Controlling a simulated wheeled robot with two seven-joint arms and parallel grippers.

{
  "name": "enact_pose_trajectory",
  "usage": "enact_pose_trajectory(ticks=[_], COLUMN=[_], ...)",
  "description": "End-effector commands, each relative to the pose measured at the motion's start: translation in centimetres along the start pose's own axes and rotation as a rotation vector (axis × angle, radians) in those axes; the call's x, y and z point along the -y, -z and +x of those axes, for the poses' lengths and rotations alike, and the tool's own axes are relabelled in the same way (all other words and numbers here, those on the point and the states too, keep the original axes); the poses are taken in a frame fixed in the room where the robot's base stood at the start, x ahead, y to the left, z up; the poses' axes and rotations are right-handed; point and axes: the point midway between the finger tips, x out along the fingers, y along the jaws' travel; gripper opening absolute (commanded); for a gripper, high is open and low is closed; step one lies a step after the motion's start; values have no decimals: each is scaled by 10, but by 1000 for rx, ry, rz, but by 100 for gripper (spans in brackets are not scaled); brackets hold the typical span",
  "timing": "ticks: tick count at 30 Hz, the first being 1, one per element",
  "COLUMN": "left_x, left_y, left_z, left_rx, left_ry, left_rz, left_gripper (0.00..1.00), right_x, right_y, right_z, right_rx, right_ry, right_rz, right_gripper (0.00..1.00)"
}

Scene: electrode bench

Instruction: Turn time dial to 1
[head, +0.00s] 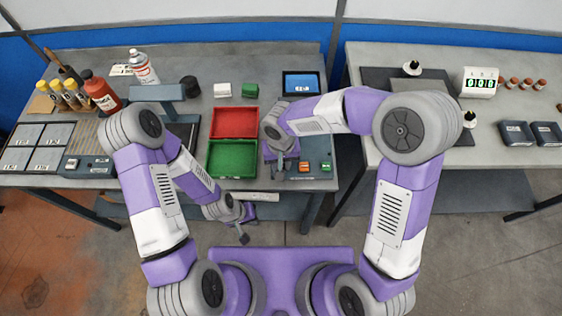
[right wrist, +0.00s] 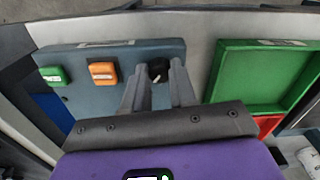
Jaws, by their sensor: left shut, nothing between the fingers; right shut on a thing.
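The time dial is a small black knob (right wrist: 156,70) with a light mark, on a grey control panel (right wrist: 92,65) in the right wrist view. My right gripper (right wrist: 160,73) has its fingers on either side of the knob and is shut on it. In the head view, my right gripper (head: 281,165) points down at the panel's left part, and its hand hides the dial. The dial's scale cannot be read. My left gripper (head: 243,236) is shut and empty, low in front of the bench edge.
An orange button (right wrist: 103,71) and a green button (right wrist: 53,76) share the panel. A green tray (head: 231,174) and a red tray (head: 234,122) lie left of the right gripper.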

Motion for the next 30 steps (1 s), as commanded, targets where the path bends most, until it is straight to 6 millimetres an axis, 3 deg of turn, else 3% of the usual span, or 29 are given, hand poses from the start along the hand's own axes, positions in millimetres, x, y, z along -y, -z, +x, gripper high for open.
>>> enact_pose_trajectory(ticks=[30], left_x=[-8], left_y=[-1], left_z=[-20], left_rx=[0], left_ry=[0], left_rz=[0], left_gripper=[0], right_x=[0], right_y=[0], right_z=[-2], right_rx=[-1], right_ry=[0], right_rz=[-947], right_gripper=[0])
